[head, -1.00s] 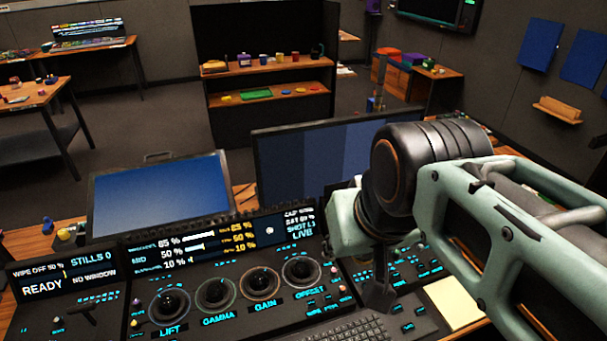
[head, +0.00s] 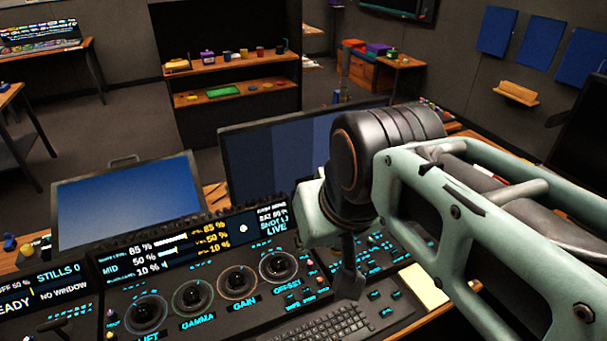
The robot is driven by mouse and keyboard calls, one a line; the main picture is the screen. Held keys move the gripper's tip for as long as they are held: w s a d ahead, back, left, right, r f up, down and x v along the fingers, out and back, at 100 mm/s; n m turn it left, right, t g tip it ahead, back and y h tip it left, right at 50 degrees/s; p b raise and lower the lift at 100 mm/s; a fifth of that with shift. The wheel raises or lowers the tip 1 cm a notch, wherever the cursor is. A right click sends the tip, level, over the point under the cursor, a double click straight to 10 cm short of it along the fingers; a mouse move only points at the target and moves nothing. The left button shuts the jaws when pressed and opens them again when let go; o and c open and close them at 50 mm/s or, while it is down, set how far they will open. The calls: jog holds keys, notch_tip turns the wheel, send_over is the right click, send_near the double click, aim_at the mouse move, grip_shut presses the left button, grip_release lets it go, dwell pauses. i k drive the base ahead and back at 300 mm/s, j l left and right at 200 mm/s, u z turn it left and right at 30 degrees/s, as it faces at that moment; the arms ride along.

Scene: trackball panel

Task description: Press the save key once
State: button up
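The trackball panel (head: 215,325) lies along the bottom of the head view, with lit cyan labels and several trackballs marked lift, gamma, gain and offset. I cannot pick out the save key; the small key labels are too fine to read. My gripper (head: 348,285) points down over the panel's right part, beside the offset trackball (head: 278,266) and above the keyboard's upper right end. Its dark fingers look close together, but their tips are too small and dark to tell open from shut. My arm hides part of the panel's right side.
A keyboard (head: 318,328) sits at the panel's front. A pale yellow pad (head: 424,287) lies right of it. A blue-screened monitor (head: 125,203) and a wider dark monitor (head: 275,155) stand behind the panel. A status display (head: 185,246) runs along its back.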

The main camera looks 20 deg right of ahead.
aim_at(388, 312)
jog(key=l+z, duration=0.2)
jog(key=z, duration=0.15)
jog(key=k+l+z, duration=0.1)
jog(key=l+z, duration=0.25)
jog(key=l+u, duration=0.5)
